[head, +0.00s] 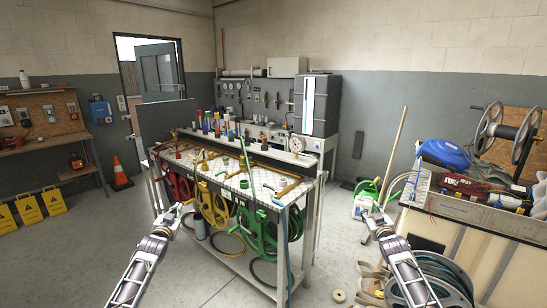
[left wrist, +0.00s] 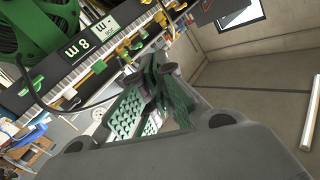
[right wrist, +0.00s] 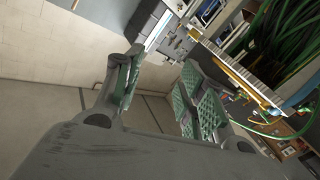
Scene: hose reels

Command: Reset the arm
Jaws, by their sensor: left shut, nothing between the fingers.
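My left gripper (head: 178,212) is raised in front of the left end of the workbench (head: 240,180), apart from it as far as I can tell. Its green-padded fingers are together and empty in the left wrist view (left wrist: 155,95). My right gripper (head: 374,216) is over the floor, right of the bench. Its fingers stand apart with nothing between them in the right wrist view (right wrist: 162,88). Red (head: 180,188), yellow (head: 211,205) and green (head: 262,232) hose reels hang along the bench front. Hose lengths with brass-coloured fittings lie on the bench top.
An orange cone (head: 121,174) and yellow signs (head: 28,208) stand left. The floor at front left is clear.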

